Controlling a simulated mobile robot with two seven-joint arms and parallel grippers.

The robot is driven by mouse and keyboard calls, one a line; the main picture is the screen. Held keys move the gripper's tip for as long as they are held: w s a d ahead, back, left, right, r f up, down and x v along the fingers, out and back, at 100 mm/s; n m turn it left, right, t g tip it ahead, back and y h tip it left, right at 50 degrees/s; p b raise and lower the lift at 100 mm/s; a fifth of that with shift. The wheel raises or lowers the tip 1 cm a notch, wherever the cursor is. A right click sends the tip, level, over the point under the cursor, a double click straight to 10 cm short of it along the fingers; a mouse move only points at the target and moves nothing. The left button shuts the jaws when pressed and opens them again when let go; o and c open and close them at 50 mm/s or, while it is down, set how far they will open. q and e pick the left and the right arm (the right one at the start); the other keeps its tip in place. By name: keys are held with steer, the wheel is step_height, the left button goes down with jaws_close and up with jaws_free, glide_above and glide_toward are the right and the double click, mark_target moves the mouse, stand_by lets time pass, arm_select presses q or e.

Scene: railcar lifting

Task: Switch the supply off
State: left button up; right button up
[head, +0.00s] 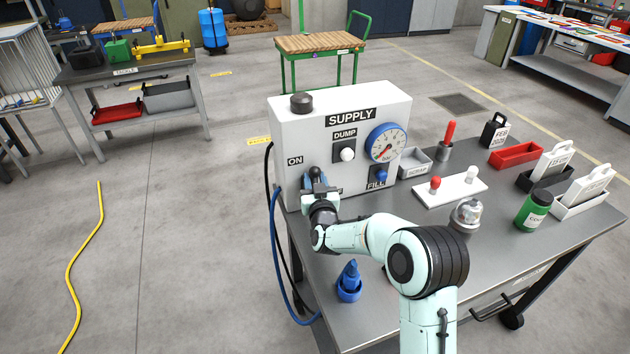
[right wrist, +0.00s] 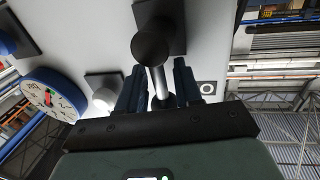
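The white supply box (head: 290,130), labelled SUPPLY, stands on the metal table. Its supply lever has a dark knob (head: 315,173), low on the left of the front, below the ON label (head: 295,160). Another label low beside it is mostly hidden by my gripper. My right gripper (head: 316,186) is at this lever. My left gripper is not in view.
The box also carries a DUMP knob (head: 347,154), a round gauge (head: 386,142) and a blue FILL knob (head: 381,175). A blue nozzle-like part (head: 349,281) stands in front. A glass-topped item (head: 466,215) and a white two-knob block (head: 450,187) lie to the right. Hoses (head: 272,220) hang at left.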

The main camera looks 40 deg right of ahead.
jaws_close()
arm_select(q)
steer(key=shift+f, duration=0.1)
arm_select(e)
steer(key=shift+s+d+f+m+b, duration=0.1)
steer(key=shift+d+m+b, duration=0.05)
steer(key=shift+m+b, duration=0.45)
arm_select(q)
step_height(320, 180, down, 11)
steer(key=b, duration=1.1)
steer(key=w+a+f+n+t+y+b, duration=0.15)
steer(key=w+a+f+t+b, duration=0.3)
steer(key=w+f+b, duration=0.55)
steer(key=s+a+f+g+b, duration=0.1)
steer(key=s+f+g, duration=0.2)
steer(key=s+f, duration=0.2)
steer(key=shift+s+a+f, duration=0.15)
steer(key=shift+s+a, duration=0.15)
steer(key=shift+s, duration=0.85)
arm_select(e)
steer(key=shift+s+d+f+m+g+y, duration=0.15)
steer(key=shift+d+f+m+y, duration=0.5)
steer(key=shift+m, duration=1.8)
steer(key=shift+s+d+f+m+g+y, duration=0.15)
steer(key=shift+d+f+m+y, duration=0.4)
steer(key=shift+m, duration=1.85)
steer(key=shift+s+d+f+m+y, duration=0.15)
steer(key=shift+d+f+m+y, duration=0.45)
steer(key=shift+m, duration=1.85)
